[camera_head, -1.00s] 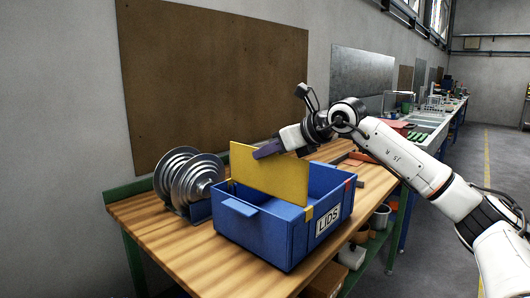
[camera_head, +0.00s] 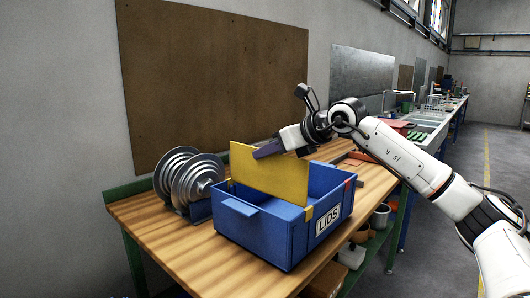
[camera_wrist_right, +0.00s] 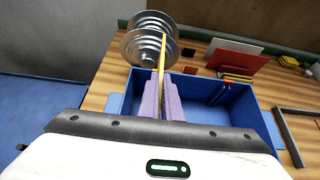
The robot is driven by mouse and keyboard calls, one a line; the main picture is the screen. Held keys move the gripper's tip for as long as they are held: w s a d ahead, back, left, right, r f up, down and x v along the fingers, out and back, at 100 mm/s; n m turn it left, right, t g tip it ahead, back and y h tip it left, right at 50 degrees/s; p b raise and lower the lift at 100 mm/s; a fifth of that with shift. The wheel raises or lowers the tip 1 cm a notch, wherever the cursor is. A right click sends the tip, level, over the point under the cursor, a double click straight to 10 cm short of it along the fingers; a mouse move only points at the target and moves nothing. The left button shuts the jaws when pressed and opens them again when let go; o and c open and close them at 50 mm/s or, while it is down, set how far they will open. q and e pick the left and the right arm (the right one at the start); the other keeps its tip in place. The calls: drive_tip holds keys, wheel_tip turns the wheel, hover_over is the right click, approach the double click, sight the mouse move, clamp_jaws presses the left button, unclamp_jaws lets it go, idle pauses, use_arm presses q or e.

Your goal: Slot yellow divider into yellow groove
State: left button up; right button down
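My right gripper (camera_head: 268,151) has purple fingers shut on the divider's top edge. The wrist view shows the divider (camera_wrist_right: 162,58) as a thin yellow strip between the fingers (camera_wrist_right: 162,98). My left gripper is not in view.
A rack of round metal lids (camera_head: 190,180) stands left of the crate. The wooden bench (camera_head: 175,245) is clear at the front left. Pots (camera_head: 380,216) sit on the shelf below.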

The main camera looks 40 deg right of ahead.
sight(265, 184)
idle(0.4)
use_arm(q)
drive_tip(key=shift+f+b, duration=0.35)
use_arm(e)
drive_tip(key=shift+f, duration=0.4)
use_arm(q)
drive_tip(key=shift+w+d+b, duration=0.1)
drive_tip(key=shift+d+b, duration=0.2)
drive_tip(key=shift+b, duration=0.1)
use_arm(e)
drive_tip(key=shift+f, duration=0.45)
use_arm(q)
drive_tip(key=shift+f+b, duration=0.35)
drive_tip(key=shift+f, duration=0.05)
use_arm(e)
drive_tip(key=shift+f, duration=0.4)
use_arm(q)
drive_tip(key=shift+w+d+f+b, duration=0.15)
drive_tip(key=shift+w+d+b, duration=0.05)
drive_tip(key=shift+b, duration=0.45)
use_arm(e)
drive_tip(key=shift+f, duration=0.7)
use_arm(q)
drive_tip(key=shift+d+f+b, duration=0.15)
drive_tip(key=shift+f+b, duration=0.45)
drive_tip(key=shift+b, duration=0.1)
use_arm(e)
drive_tip(key=shift+f, duration=0.75)
